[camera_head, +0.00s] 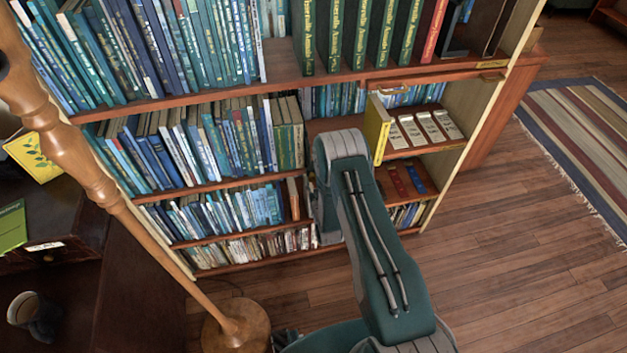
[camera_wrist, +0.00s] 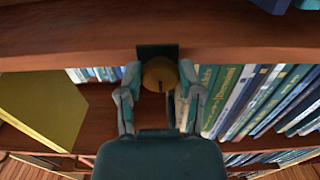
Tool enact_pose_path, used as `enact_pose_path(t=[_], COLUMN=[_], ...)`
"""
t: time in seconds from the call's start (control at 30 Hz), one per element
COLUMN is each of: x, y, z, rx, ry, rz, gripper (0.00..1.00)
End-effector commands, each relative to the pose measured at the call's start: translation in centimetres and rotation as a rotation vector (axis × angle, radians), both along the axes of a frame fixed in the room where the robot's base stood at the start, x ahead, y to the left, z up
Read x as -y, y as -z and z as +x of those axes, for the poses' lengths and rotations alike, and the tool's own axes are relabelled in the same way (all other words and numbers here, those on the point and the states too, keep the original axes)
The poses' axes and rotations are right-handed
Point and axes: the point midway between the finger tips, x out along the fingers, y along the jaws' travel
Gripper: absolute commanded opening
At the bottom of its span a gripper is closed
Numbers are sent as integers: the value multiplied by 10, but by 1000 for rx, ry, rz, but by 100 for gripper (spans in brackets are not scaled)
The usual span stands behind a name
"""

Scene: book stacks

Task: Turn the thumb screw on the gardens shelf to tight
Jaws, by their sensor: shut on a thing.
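The thumb screw (camera_wrist: 160,73) is a round brass-coloured knob with a dark slot or mark, set against a dark plate (camera_wrist: 157,50) on a wooden shelf edge (camera_wrist: 240,38) in the wrist view. My gripper (camera_wrist: 159,82) has one finger on each side of the knob and is shut on it. In the head view, my arm reaches to the bookcase and hides the gripper and the screw. The shelf's front edge (camera_head: 240,91) shows there. I cannot read any shelf label, nor tell how tight the screw is.
A yellow book (camera_wrist: 40,105) is left of my gripper, and upright books (camera_wrist: 255,95) are close on its right. In the head view, a wooden lamp pole (camera_head: 130,210) crosses the left side. Bare floor (camera_head: 510,240) and a striped rug (camera_head: 590,140) are right.

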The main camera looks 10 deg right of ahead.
Motion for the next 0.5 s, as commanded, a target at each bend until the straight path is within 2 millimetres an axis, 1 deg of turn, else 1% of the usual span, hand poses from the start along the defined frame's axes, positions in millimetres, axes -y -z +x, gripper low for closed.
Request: enact_pose_path(t=[0.1,0.33,0.5], x=[-1,-1,-1], y=[0,-1,-1], z=[1,1,1], rx=[1,2,2], ry=[-1,-2,-2], rz=[-16,-122,-130], gripper=[0,0,0])
